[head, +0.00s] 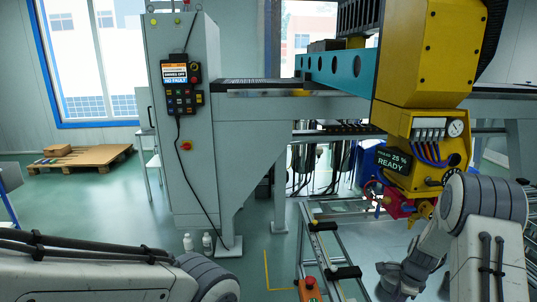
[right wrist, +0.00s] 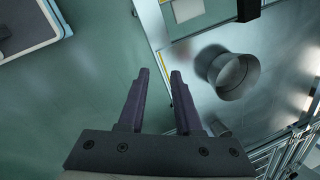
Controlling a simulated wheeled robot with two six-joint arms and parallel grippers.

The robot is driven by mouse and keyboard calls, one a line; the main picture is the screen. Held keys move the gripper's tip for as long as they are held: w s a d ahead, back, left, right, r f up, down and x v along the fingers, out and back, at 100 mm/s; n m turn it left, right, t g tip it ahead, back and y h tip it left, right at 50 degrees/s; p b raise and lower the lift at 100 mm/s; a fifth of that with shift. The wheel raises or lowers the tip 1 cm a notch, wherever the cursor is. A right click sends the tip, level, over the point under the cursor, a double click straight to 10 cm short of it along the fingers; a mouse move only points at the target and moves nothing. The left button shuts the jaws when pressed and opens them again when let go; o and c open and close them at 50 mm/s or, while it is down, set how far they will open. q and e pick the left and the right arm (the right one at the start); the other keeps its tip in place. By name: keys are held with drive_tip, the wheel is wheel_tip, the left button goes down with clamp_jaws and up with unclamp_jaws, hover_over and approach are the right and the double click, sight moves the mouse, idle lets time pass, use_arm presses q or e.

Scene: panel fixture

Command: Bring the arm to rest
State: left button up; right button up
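My right gripper (head: 400,282) hangs at the lower right of the head view, below my bent right arm. In the right wrist view its two dark fingers (right wrist: 160,72) stand apart with nothing between them. My left arm crosses the lower left of the head view; its gripper is out of the picture. A yellow machine head (head: 425,140) hangs at the right, with a sign (head: 393,162) reading 25 % and READY. A control pendant (head: 180,88) on the grey cabinet (head: 203,150) shows NO FAULT on its screen.
A narrow rail frame (head: 325,250) with a red button box (head: 309,290) stands at the bottom middle, left of my right gripper. A grey cylinder (right wrist: 235,75) shows in the right wrist view. A wooden pallet (head: 80,158) lies far left. Green floor is open left of the cabinet.

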drive_tip(key=s+a+r+n, duration=0.3)
drive_tip(key=a+r+n, duration=0.2)
drive_tip(key=a, duration=0.3)
drive_tip(key=s+a+r+n+y, duration=0.15)
drive_tip(key=a+r+n, duration=0.25)
drive_tip(key=a, duration=0.4)
drive_tip(key=s+a+r+n, duration=0.3)
drive_tip(key=a+r+n, duration=0.2)
drive_tip(key=a, duration=0.4)
drive_tip(key=s+a+r+n, duration=0.2)
drive_tip(key=s+n, duration=0.3)
drive_tip(key=s, duration=0.2)
drive_tip(key=s+a+r+n+g, duration=0.1)
drive_tip(key=s+a+r+n, duration=0.1)
drive_tip(key=s+n, duration=0.3)
drive_tip(key=s+a+r+n+g, duration=0.1)
drive_tip(key=s+n, duration=0.4)
drive_tip(key=s, duration=0.6)
drive_tip(key=a+r, duration=0.1)
drive_tip(key=a, duration=0.1)
drive_tip(key=shift+s+a+r+n, duration=0.15)
drive_tip(key=shift+a+n, duration=0.15)
drive_tip(key=shift+d+h, duration=0.1)
drive_tip(key=shift+h, duration=0.15)
